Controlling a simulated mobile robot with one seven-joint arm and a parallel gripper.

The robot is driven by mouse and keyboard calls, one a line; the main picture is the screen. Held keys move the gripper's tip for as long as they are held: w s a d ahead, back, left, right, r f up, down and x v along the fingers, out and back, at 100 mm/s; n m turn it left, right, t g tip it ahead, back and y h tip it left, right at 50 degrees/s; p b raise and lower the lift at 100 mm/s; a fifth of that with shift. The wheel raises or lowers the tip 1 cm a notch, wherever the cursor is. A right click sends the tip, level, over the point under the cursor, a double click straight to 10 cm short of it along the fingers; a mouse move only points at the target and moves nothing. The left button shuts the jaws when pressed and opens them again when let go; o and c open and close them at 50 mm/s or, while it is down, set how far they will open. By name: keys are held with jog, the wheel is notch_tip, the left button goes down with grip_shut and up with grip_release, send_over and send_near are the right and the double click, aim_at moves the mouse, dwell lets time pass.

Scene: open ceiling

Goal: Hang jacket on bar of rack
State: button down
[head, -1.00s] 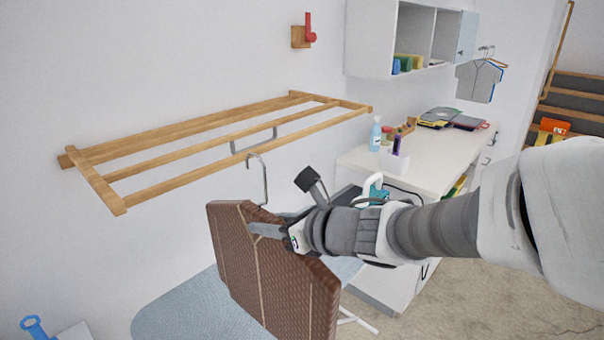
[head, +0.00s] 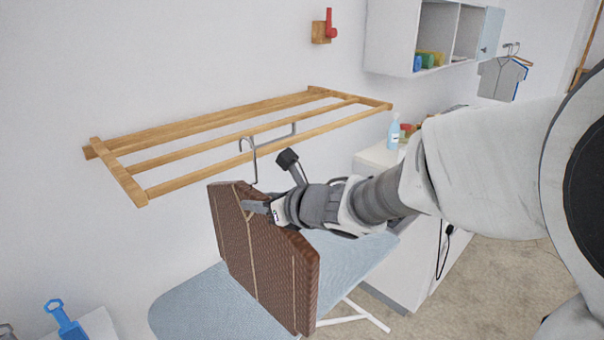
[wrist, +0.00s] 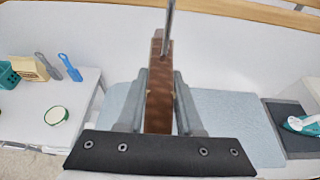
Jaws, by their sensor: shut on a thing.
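The brown patterned jacket (head: 262,255) hangs stiffly from a hanger with a grey metal hook (head: 254,165). My gripper (head: 250,207) is shut on the jacket's top, just below the hook. In the wrist view the two fingers (wrist: 160,100) clasp the brown jacket (wrist: 159,112) from both sides, and the hook's shaft (wrist: 169,25) rises above it. The wooden rack (head: 118,184) is on the wall, with several parallel bars. The hook's curved top overlaps the rack's front bar (head: 200,177) in the head view; I cannot tell whether it is over the bar or in front.
A light blue ironing board (head: 185,310) stands below the jacket. A white counter (head: 375,157) with a spray bottle (head: 393,132) is to the right. A blue tool (head: 66,322) lies at the lower left.

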aim_at(248, 193)
jog(key=shift+w+a+r+p, duration=0.15)
jog(key=shift+w+a+p, duration=0.45)
jog(key=shift+w+a, duration=0.65)
jog(key=shift+a+f+b, duration=0.15)
jog(key=shift+f+b, duration=0.2)
jog(key=shift+f, duration=0.05)
notch_tip(248, 193, down, 3)
jog(key=b, duration=0.4)
jog(key=shift+f, duration=0.15)
jog(key=shift+b, duration=0.3)
jog(key=c, duration=0.6)
grip_release()
jog(key=shift+o, duration=0.6)
jog(key=shift+s+f, duration=0.1)
